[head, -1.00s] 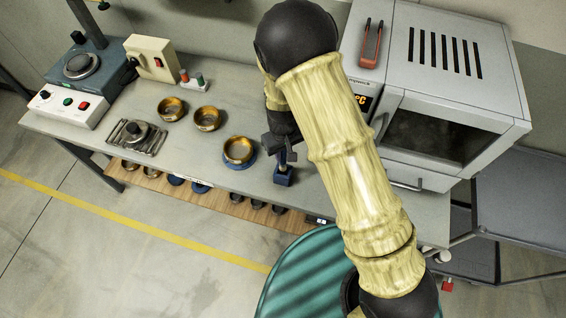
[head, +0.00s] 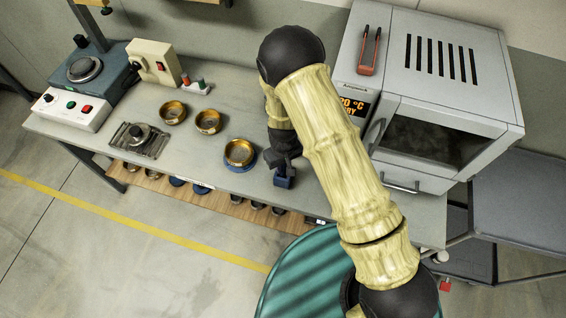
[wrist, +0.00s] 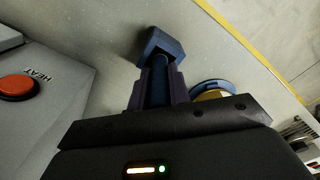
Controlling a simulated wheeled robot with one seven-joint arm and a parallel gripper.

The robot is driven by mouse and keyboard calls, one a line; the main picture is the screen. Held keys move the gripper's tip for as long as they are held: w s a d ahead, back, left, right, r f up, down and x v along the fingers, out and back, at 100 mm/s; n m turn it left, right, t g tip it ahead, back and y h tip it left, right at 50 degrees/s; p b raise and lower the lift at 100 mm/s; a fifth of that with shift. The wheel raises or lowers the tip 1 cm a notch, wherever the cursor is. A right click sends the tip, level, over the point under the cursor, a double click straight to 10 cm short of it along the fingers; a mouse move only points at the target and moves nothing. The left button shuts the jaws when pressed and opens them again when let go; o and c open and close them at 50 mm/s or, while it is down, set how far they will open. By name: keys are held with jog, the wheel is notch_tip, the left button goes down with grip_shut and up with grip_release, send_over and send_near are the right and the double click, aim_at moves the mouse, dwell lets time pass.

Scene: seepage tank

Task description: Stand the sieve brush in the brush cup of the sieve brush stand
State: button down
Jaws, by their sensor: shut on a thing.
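The sieve brush stand (head: 284,182) is a small dark blue block with a cup, near the front edge of the bench. In the wrist view its blue cup (wrist: 164,44) shows just beyond the fingertips. My gripper (head: 284,164) is directly above the stand, and its dark fingers (wrist: 160,82) are shut on the sieve brush. A blue shaft of the brush (wrist: 160,68) shows between the fingers and runs toward the cup. The brush's lower end is hidden, so I cannot tell how deep it sits in the cup.
A brass sieve (head: 239,152) on a blue base stands just left of the stand, with more brass bowls (head: 208,121) behind. The grey oven (head: 440,95) stands close on the right. The bench's front edge is near the stand.

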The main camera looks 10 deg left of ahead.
jog(key=shift+f, duration=0.25)
jog(key=c, duration=1.3)
grip_release()
jog(key=shift+r, duration=0.1)
notch_tip(320, 180, up, 17)
jog(key=b, duration=0.6)
jog(key=shift+s+d+r, duration=0.2)
